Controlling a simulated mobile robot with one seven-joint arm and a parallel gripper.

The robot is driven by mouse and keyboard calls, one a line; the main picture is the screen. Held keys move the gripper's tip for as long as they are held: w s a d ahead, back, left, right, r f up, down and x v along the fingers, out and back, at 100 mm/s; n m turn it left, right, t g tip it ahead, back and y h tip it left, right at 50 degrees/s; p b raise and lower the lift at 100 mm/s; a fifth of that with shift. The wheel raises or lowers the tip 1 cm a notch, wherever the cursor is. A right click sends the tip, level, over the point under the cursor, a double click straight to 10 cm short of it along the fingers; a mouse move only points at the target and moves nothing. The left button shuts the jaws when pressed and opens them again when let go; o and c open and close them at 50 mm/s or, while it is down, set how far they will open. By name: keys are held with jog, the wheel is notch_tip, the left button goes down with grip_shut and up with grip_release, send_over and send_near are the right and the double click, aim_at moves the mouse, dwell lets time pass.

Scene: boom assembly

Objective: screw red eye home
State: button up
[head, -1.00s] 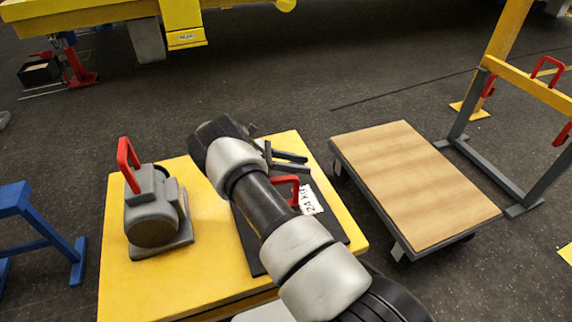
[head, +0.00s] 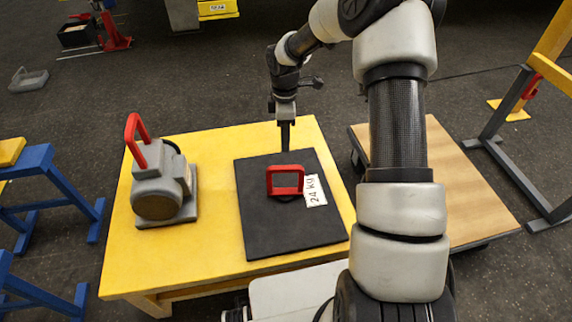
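The red eye (head: 285,180) is a squared red loop standing upright on a black square plate (head: 262,225) with a white label reading 24 kg. The plate lies on the yellow table. A dark round base partly shows under the loop; its thread and seating are hidden. My gripper (head: 285,148) points down just behind the red eye in the head view, its fingertips near the plate's far part. I see its fingers edge-on as one dark bar, so their opening is hidden. It appears apart from the red eye.
A grey motor-like unit (head: 160,185) with a red handle stands on the left of the yellow table (head: 215,262). A wood-topped cart (head: 465,185) stands to the right, partly behind my arm. Blue trestles (head: 60,180) are at left.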

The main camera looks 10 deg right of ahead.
aim_at(285, 167)
notch_tip(285, 167, down, 12)
jog(key=shift+f+b, duration=0.1)
jog(key=shift+b, duration=1.15)
grip_shut()
